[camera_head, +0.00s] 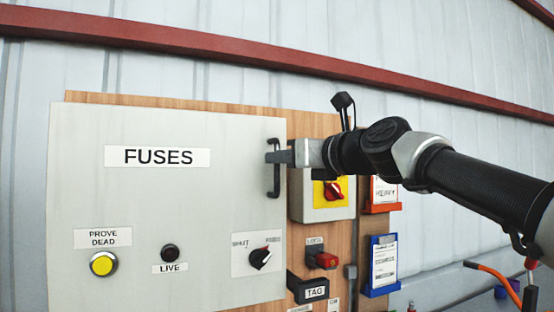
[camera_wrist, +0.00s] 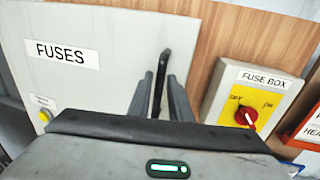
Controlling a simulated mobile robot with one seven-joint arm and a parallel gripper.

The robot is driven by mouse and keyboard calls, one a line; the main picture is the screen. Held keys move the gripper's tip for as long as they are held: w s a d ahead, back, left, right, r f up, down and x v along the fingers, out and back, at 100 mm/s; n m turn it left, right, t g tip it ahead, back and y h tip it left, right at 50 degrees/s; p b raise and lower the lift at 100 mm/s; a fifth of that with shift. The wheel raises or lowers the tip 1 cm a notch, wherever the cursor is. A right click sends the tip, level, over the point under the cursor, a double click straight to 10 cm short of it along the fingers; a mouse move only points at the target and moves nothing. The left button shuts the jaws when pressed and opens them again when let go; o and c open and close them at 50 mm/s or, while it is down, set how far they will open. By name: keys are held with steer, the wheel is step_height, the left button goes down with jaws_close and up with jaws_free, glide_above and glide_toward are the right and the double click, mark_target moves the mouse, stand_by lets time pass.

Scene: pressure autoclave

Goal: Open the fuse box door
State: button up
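The fuse box door (camera_head: 150,200) is a pale grey panel marked FUSES; it looks closed. It also fills the left of the wrist view (camera_wrist: 100,85). Its black upright bar handle (camera_head: 276,183) is near the door's right edge. My gripper (camera_head: 274,157) is at the handle's upper part, reaching in from the right. In the wrist view the handle (camera_wrist: 161,70) stands between my two fingers (camera_wrist: 160,82), which look open with a small gap around it. A black knob with a red mark (camera_head: 260,258) sits low on the door, its pointer tilted up and right.
Right of the door, on the wooden board (camera_wrist: 215,45), is a FUSE BOX switch (camera_wrist: 247,112) with a red knob on yellow. Below it are a red-ended switch (camera_head: 323,258) and a TAG block (camera_head: 308,289). Orange and blue card holders (camera_head: 382,265) hang further right.

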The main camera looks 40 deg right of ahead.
steer(key=shift+w, duration=1.1)
jaws_close()
steer(key=shift+s, duration=0.1)
